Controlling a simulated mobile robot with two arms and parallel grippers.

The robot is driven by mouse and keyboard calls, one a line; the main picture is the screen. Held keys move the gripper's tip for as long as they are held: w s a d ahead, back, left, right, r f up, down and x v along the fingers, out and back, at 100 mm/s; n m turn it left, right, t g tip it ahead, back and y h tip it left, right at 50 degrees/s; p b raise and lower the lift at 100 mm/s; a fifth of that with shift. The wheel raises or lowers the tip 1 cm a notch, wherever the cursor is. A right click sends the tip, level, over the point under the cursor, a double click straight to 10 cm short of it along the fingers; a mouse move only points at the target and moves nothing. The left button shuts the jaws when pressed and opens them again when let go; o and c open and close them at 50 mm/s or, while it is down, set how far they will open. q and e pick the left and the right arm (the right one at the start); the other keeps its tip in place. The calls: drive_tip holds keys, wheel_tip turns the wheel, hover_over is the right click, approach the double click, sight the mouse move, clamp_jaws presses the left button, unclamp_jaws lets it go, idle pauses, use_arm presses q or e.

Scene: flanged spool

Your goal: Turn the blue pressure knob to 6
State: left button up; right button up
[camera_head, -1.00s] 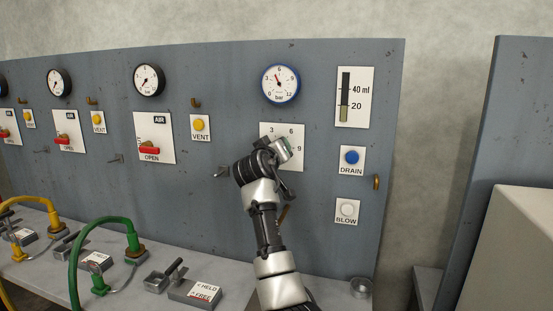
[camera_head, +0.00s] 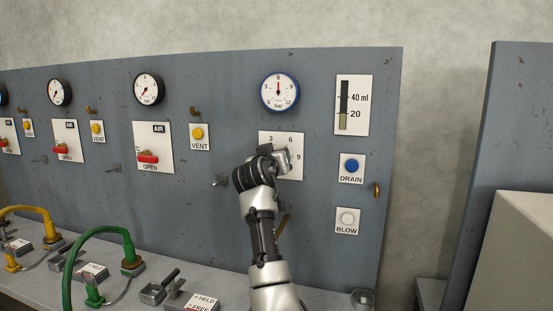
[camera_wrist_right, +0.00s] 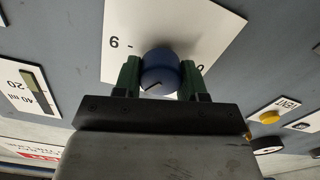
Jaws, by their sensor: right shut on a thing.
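The blue pressure knob (camera_wrist_right: 160,68) sits on a white dial plate (camera_wrist_right: 205,35) in the right wrist view, with a short dark mark on its face. My right gripper (camera_wrist_right: 160,80) is shut on it, one green finger on each side. My left gripper is not in view.
Right of the plate are a level gauge (camera_head: 353,105), the blue DRAIN button (camera_head: 351,166) and the white BLOW button (camera_head: 347,217). A yellow VENT button (camera_head: 197,133) is on the left. Green (camera_head: 97,232) and yellow hoses stand on the bench at lower left.

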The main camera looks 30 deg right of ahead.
drive_tip(key=o, duration=0.9)
drive_tip(key=shift+o, duration=0.2)
drive_tip(key=shift+a, duration=0.1)
drive_tip(key=b+v, duration=0.2)
drive_tip(key=v, duration=0.8)
drive_tip(key=shift+s+a, duration=0.2)
drive_tip(key=shift+s, duration=0.1)
drive_tip(key=shift+f, duration=0.1)
